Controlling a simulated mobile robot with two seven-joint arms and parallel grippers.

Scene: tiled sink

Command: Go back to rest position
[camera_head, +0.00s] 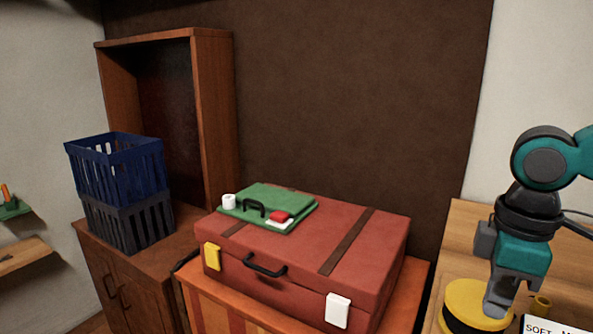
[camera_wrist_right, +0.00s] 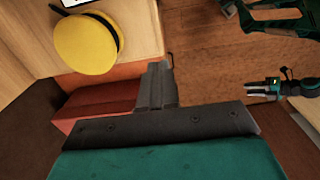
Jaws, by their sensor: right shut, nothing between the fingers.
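My right gripper (camera_head: 497,305) hangs at the right of the head view, fingers pointing down, just in front of a yellow round hat-like object with a black band (camera_head: 468,301). In the right wrist view its fingers (camera_wrist_right: 158,82) are together with nothing between them. The yellow object (camera_wrist_right: 85,43) is apart from the fingertips there, up and left of them. What looks like my left gripper (camera_wrist_right: 262,88) shows small at the right of the right wrist view; its jaws are too small to read. It does not show in the head view.
A red suitcase (camera_head: 300,262) with a green case (camera_head: 268,203) on top stands at the middle. Blue crate (camera_head: 118,170) on dark crate (camera_head: 130,222) sits on a cabinet at left. A white sign (camera_head: 550,326) is beside the yellow object. Wooden floor (camera_wrist_right: 205,45) is open.

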